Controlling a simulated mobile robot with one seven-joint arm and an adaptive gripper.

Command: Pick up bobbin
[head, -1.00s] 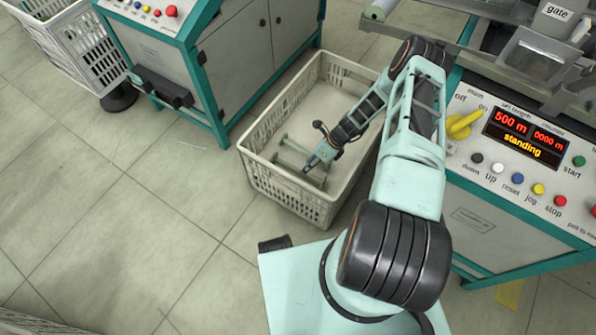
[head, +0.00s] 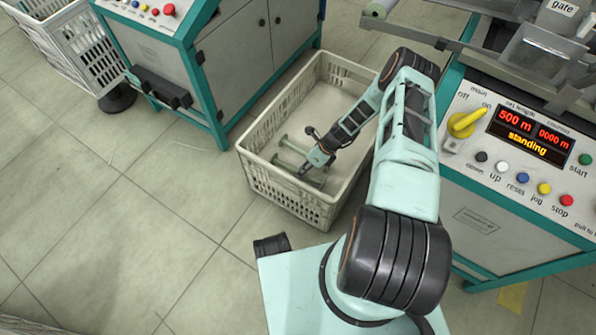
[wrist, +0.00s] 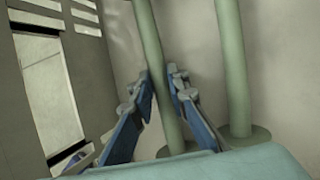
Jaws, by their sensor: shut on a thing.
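Two pale green bobbins with thin shafts and round end flanges lie side by side in the front part of a white crate (head: 262,180). My gripper (head: 304,170) reaches down into the crate. In the wrist view its two blue fingers (wrist: 162,98) are closed around the shaft of one bobbin (wrist: 155,45). The second bobbin (wrist: 233,60) lies to the right of the fingers, apart from them. In the head view my arm and gripper hide part of the bobbins. I cannot tell whether the held bobbin is off the crate floor.
A machine with a control panel (head: 520,140) stands right of the crate; its display reads "standing". A grey cabinet (head: 250,60) with teal frame stands behind left. Another basket (head: 75,60) is at the upper left. The tiled floor on the left is clear.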

